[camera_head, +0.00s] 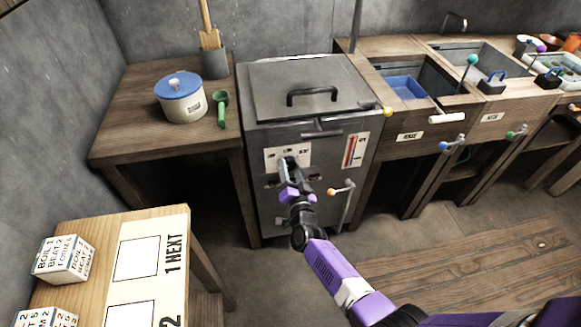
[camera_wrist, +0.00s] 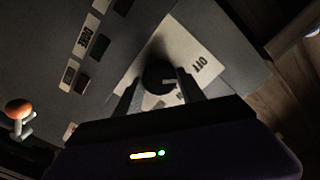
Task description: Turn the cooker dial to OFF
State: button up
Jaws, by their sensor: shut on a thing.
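The cooker (camera_head: 310,110) is a grey metal box with a lidded top, standing between the wooden table and the sinks. Its dial plate (camera_head: 272,158) is a white panel on the upper front, and it also shows in the wrist view (camera_wrist: 196,44) with the word OFF at its right. The black round dial (camera_wrist: 158,76) sits on this plate. My gripper (camera_wrist: 156,92) has a finger on either side of the dial and is shut on it. In the head view my gripper (camera_head: 290,165) covers part of the plate. The dial's pointer setting is not clear.
An orange-knobbed lever (camera_head: 332,192) is on the cooker front, right of my gripper, also in the wrist view (camera_wrist: 18,110). A yellow knob (camera_head: 387,112) is at the cooker's right edge. A blue-lidded pot (camera_head: 182,100) and green scoop (camera_head: 221,105) stand on the left table.

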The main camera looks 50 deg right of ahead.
jog(key=shift+a+f+n+p, duration=0.1)
jog(key=shift+n+p, duration=0.4)
jog(key=shift+n, duration=1.2)
jog(key=o, duration=1.4)
jog(key=shift+p+v, duration=1.2)
jog(key=shift+v, duration=2.7)
